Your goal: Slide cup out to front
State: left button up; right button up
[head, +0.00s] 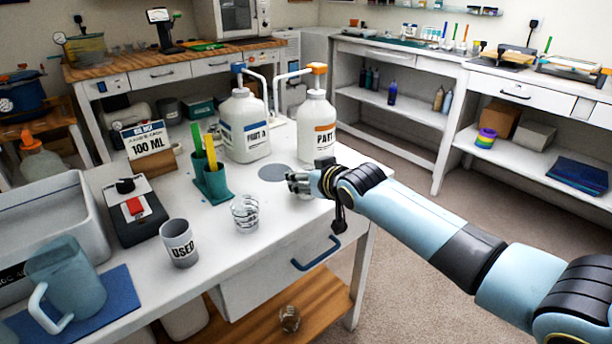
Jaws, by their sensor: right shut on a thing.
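My right gripper (298,184) reaches in from the right, low over the white table, just in front of the white bottle with the orange pump head (318,128). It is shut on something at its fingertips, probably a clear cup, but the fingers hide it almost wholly. A clear, ribbed-looking cup or stack of cups (245,213) stands on the table to the left of the gripper, apart from it. A grey round pad (273,172) lies bare on the table beside the fingers. My left gripper is not in view.
A white bottle with a blue pump head (243,128) stands behind the pad. A teal holder (213,184) with coloured sticks, a grey "USED" cup (179,243) and a scale-like device (134,212) stand to the left. The table's front right area (300,222) is clear up to its edge.

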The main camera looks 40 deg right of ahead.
jog(key=shift+s, duration=0.2)
jog(key=o, duration=1.2)
jog(key=shift+o, duration=0.4)
jog(key=shift+s, duration=0.1)
jog(key=v, duration=1.1)
jog(key=shift+s+r, duration=0.2)
jog(key=shift+s, duration=0.15)
